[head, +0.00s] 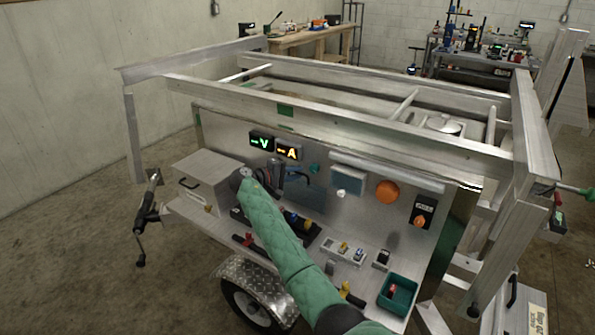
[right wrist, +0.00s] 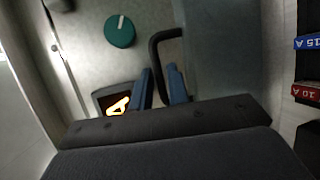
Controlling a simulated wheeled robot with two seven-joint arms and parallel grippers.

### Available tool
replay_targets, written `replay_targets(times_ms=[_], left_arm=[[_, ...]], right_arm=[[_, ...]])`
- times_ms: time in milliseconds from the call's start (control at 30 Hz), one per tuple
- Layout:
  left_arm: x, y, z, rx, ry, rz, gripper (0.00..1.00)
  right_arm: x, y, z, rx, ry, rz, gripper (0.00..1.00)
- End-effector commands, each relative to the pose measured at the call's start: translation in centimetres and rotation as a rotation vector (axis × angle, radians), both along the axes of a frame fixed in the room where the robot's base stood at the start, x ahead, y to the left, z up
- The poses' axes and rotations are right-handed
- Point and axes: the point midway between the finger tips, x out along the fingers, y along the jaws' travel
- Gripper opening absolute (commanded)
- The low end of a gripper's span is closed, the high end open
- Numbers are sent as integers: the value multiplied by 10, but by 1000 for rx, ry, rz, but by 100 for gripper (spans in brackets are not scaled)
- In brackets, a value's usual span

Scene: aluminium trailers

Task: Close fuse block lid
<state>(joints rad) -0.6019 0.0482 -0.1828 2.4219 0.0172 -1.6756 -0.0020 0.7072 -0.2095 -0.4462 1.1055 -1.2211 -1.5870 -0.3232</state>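The fuse block lid (head: 308,194) is a bluish see-through panel standing raised against the silver control panel. In the right wrist view the lid (right wrist: 222,60) fills the middle right, with a black bar handle (right wrist: 154,48) on its near side. My right gripper (head: 277,176) is at the lid's left side. In the right wrist view its blue fingers (right wrist: 160,84) lie close on both sides of the handle and appear shut on it. The fuse block's fuses show at the right edge, a blue one (right wrist: 308,41) and a red one (right wrist: 307,93). My left gripper is not in view.
Voltage and amp displays (head: 274,146) sit above the lid. An orange dome (head: 387,191) and a pale box (head: 347,178) are to its right. A green bin (head: 398,294) stands at the shelf's right end. A metal box (head: 202,178) is on the left. The trailer frame (head: 340,116) runs overhead.

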Motion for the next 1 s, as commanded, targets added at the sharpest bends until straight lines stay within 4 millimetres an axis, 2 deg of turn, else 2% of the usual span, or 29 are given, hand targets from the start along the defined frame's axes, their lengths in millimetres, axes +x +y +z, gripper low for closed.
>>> replay_targets(times_ms=[133,367,467,500,900,967,1000], left_arm=[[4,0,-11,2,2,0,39],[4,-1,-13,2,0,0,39],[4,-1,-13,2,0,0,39],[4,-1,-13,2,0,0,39],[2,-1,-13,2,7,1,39],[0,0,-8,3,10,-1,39],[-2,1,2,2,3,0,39]], right_arm=[[5,-9,-2,1,0,0,17],[6,-10,-3,2,0,1,17],[6,-10,-3,2,0,1,2],[6,-10,-3,2,0,1,0],[4,-8,-5,-9,-13,1,0],[3,-8,-5,-15,-21,1,0],[2,-7,-6,-19,-27,0,0]])
